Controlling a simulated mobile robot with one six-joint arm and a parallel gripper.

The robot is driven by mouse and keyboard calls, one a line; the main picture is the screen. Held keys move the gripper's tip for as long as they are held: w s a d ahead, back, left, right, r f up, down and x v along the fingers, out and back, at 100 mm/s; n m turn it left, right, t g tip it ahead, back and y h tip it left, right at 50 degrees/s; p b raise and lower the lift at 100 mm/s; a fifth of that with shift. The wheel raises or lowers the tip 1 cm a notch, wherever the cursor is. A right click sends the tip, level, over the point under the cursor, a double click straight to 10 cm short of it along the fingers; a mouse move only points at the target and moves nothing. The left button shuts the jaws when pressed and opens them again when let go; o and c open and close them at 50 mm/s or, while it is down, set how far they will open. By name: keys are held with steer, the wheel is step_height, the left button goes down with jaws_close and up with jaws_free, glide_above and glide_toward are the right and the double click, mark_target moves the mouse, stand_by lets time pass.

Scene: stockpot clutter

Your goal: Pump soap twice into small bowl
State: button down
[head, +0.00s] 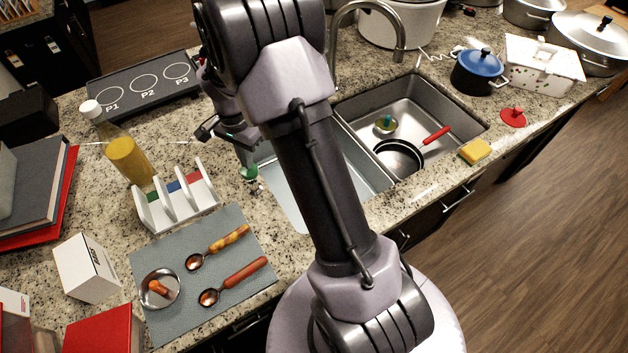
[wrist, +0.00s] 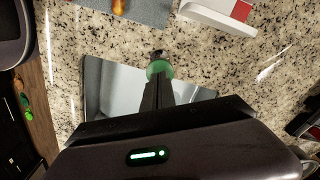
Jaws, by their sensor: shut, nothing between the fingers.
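A green, round-topped item with a small dark tip, which looks like the soap pump (head: 249,173), stands at the sink's left edge. It also shows in the wrist view (wrist: 160,69), just past my fingertips. My gripper (wrist: 158,82) is shut and empty, pointing down at its top. I cannot tell whether the tips touch it. The pump's lower part is hidden. A small metal bowl (head: 171,274) lies on the grey-blue mat (head: 233,214) at the lower left, with a brown-orange piece inside.
A white rack (head: 150,216) and an oil bottle (head: 125,158) stand left of the pump. Two spoons lie on the mat. The sink (head: 462,117) holds a dark pan (head: 399,159) and another small round container (head: 386,125). The tall faucet (head: 333,45) stands behind my arm.

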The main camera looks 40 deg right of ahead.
steer(key=shift+f, duration=0.1)
steer(key=shift+f+b, duration=1.75)
steer(key=shift+f, duration=0.15)
steer(key=shift+r, duration=0.1)
steer(key=shift+r+p, duration=1.4)
steer(key=shift+r, duration=0.55)
steer(key=shift+f, duration=0.15)
